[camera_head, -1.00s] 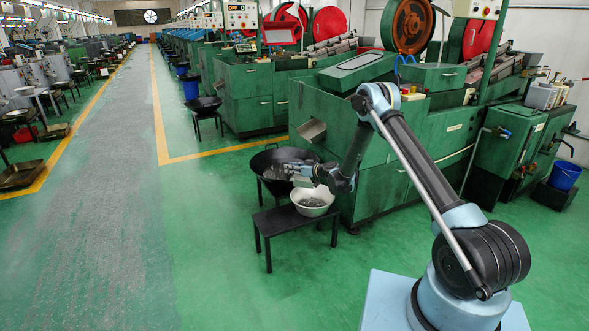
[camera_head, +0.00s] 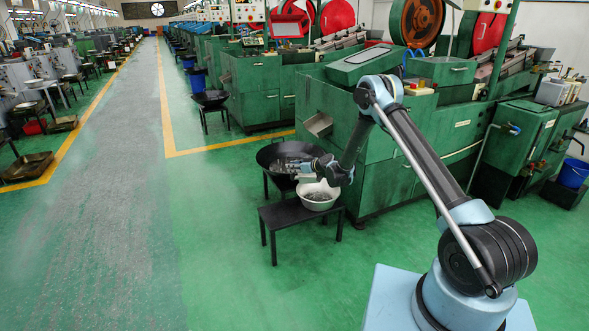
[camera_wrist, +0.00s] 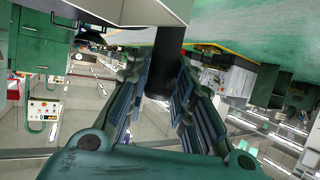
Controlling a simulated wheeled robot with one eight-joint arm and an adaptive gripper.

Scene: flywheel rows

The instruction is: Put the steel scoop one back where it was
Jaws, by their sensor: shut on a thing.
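In the wrist view my gripper (camera_wrist: 163,90) is shut on the dark round handle of the steel scoop (camera_wrist: 168,48). A pale grey part of the scoop shows beyond the handle at the top edge. In the head view my gripper (camera_head: 304,168) reaches left over the near side of a wide black pan (camera_head: 264,158), just above and behind a white bowl (camera_head: 321,206). The bowl holds small grey pieces and stands on a low black table (camera_head: 284,216).
A green machine (camera_head: 374,187) with a metal chute (camera_head: 318,124) stands close behind and right of the pan. Another black pan (camera_head: 210,98) stands farther back. A blue bucket (camera_head: 574,173) is at far right. The green floor left of the table is clear.

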